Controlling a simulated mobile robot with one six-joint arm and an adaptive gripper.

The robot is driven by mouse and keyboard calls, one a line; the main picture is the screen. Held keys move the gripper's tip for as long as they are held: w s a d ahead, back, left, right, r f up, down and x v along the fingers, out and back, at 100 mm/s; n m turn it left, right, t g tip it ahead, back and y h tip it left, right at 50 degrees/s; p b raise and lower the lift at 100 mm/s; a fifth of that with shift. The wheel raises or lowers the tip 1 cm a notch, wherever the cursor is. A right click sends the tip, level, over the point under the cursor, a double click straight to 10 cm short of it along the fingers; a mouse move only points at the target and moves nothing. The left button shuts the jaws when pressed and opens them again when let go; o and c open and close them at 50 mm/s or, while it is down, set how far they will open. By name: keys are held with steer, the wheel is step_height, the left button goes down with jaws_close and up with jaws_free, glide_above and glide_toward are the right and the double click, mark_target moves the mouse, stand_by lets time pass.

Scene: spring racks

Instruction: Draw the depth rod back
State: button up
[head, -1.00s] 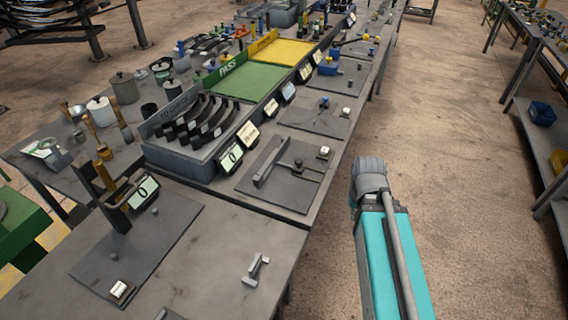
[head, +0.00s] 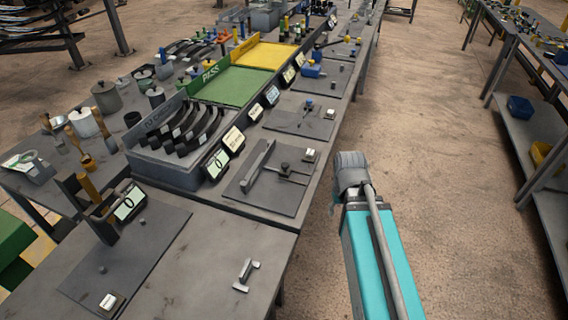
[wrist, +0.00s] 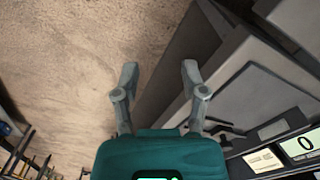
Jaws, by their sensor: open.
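A gauge fixture plate (head: 240,192) lies on the near bench, with an upright dark bar and a thin rod (head: 292,173) with a dark knob (head: 285,168). This rod looks like the depth rod, though I cannot be sure. A display (head: 217,164) beside it reads 0. In the wrist view my gripper (wrist: 159,76) is open and empty, its two fingers apart over the floor beside the bench edge. In the head view my arm is over the aisle, right of the bench, and the fingers are hidden.
A second plate (head: 150,245) with a tall post stands at the near left, with its own display (head: 130,203). A small metal handle piece (head: 246,274) lies on the bench. A rack of curved dark parts (head: 160,165) and green and yellow trays stand behind. The aisle floor (head: 420,130) is clear.

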steer(key=shift+o, duration=0.7)
steer(key=w+a+r+n+p, duration=0.6)
steer(key=w+a+r+n, duration=0.1)
steer(key=w+n, duration=0.3)
steer(key=shift+w, duration=0.8)
step_height(320, 180, up, 6)
steer(key=n+p, duration=0.6)
steer(key=n, duration=0.6)
glide_above(285, 164)
steer(key=shift+w, duration=0.1)
steer(key=shift+f, duration=0.25)
step_height(285, 164, down, 13)
steer(key=b, duration=1.3)
steer(key=shift+f, duration=0.2)
jaws_close()
